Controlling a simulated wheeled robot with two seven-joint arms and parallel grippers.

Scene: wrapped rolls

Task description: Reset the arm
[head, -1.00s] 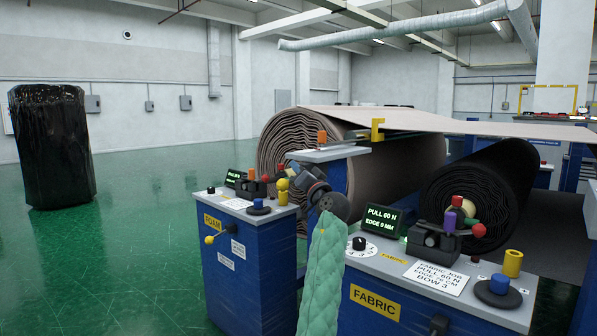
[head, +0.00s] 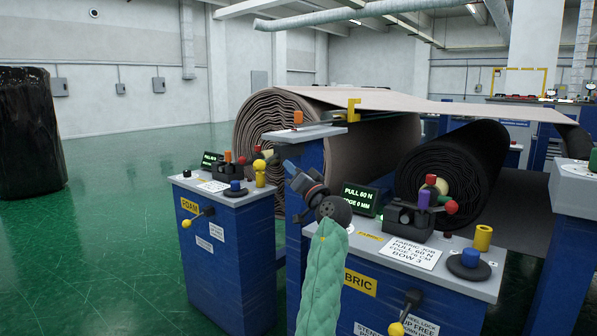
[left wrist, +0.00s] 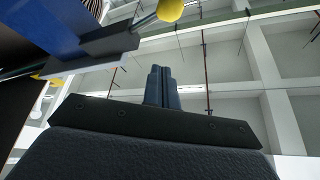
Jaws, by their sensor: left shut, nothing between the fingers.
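My left arm in its padded green sleeve rises from the bottom middle of the head view. My left gripper (head: 291,168) is at its upper end, pointing up and left, between the foam console (head: 232,245) and the fabric console (head: 470,270). In the left wrist view its two fingers (left wrist: 163,75) are together with nothing between them, and point towards the ceiling. I cannot tell the exact gap between gripper and consoles. My right gripper is not in view.
A large beige roll (head: 262,130) and a dark roll (head: 460,165) lie behind the consoles. A yellow-ended lever (head: 198,216) sticks out from the foam console. A black wrapped roll (head: 28,140) stands at far left. Green floor (head: 110,230) is clear at left.

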